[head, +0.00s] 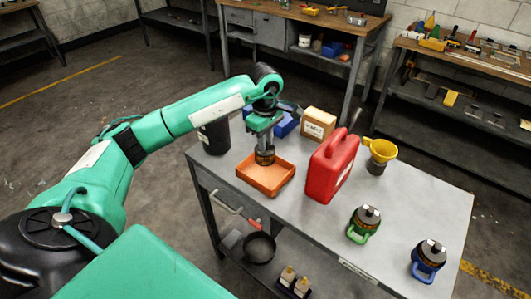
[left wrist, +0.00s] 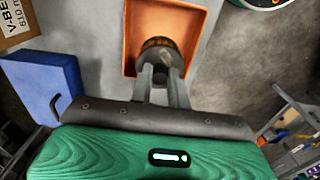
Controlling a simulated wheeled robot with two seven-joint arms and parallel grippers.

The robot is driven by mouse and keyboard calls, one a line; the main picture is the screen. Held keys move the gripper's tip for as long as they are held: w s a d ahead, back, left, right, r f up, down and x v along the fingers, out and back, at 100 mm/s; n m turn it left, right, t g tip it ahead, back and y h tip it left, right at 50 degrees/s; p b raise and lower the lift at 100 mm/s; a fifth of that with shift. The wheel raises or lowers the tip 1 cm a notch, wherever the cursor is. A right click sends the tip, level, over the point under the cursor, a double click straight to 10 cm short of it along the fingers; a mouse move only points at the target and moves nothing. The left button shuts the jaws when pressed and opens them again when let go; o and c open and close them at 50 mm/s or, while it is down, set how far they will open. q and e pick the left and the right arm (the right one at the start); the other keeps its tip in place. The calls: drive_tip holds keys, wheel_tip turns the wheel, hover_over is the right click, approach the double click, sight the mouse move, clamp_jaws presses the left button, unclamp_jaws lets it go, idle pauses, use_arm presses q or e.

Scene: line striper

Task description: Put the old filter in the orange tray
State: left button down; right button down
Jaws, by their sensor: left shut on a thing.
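The orange tray (head: 262,186) lies on the grey workbench in the head view, and it also shows in the left wrist view (left wrist: 190,18). My left gripper (head: 264,146) points down at the tray's back edge and is shut on the old filter (head: 265,157), a dark cylinder with a brownish band. In the left wrist view the filter (left wrist: 158,44) sits between the fingers and overlaps the near part of the tray. I cannot tell whether its bottom touches the tray floor. My right gripper is not in view.
A red jug (head: 328,172) stands close to the right of the tray. A black container (head: 215,137), a blue object (head: 286,124) and a cardboard box (head: 318,124) are behind.

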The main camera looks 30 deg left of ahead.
sight(266, 156)
use_arm(q)
wheel_tip(266, 156, down, 2)
drive_tip(key=shift+f, duration=0.25)
wheel_tip(266, 156, down, 3)
drive_tip(key=shift+f+p, duration=0.15)
drive_tip(key=shift+p, duration=0.5)
drive_tip(key=shift+f, duration=0.3)
drive_tip(key=shift+f, duration=0.1)
drive_tip(key=shift+f, duration=0.15)
drive_tip(key=c, duration=1.3)
unclamp_jaws()
drive_tip(key=shift+c, duration=0.2)
